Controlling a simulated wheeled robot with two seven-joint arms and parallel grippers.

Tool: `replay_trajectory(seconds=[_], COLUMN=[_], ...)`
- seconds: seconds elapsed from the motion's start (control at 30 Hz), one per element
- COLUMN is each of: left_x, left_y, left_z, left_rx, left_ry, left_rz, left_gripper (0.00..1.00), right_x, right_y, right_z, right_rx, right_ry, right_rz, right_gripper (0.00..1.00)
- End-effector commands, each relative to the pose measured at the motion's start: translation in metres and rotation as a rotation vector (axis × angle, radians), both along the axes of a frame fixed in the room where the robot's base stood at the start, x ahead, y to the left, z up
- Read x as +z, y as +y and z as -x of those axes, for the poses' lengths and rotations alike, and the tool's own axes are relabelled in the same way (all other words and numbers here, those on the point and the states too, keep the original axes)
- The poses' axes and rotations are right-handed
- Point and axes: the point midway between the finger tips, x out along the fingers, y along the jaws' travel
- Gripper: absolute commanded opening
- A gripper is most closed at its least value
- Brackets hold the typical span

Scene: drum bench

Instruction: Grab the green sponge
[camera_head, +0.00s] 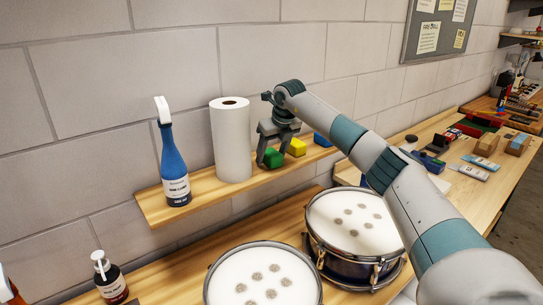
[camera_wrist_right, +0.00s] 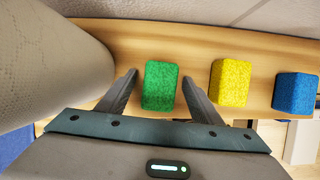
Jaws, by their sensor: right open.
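The green sponge (camera_head: 273,157) lies on the wooden wall shelf (camera_head: 157,207), just right of the paper towel roll. My right gripper (camera_head: 272,151) is at the shelf, reaching the sponge from above. In the right wrist view, the green sponge (camera_wrist_right: 161,85) sits between the two open fingers of my right gripper (camera_wrist_right: 158,82). Small gaps show on both sides of it, so I see no grip on it. My left gripper is not in view.
The white paper towel roll (camera_head: 232,140) stands close left of the gripper. A yellow sponge (camera_head: 297,147) and a blue sponge (camera_head: 322,139) lie to the right. A blue spray bottle (camera_head: 172,160) is at the shelf's left. Two drums, one at right (camera_head: 352,222), stand below.

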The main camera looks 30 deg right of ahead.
Motion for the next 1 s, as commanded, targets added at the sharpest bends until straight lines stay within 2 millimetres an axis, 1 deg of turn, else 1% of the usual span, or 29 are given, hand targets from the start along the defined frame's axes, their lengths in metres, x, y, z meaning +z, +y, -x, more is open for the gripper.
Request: replay_trajectory(seconds=[0.37,0.4,0.57,1.0], left_x=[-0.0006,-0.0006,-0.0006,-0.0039], left_y=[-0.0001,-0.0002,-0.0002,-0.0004], left_z=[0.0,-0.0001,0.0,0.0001], left_rx=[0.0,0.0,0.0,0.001], left_ry=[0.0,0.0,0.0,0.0], left_rz=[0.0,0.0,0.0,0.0], left_gripper=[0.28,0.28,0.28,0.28], right_x=[-0.0001,-0.0001,0.0,0.003], right_y=[0.0002,0.0002,0.0002,0.0001], right_z=[0.0,0.0,0.0,-0.0004], right_rx=[0.0,0.0,0.0,0.0], right_ry=[0.0,0.0,0.0,-0.001], right_rz=[0.0,0.0,0.0,0.0], right_gripper=[0.59,0.55,0.16,0.16])
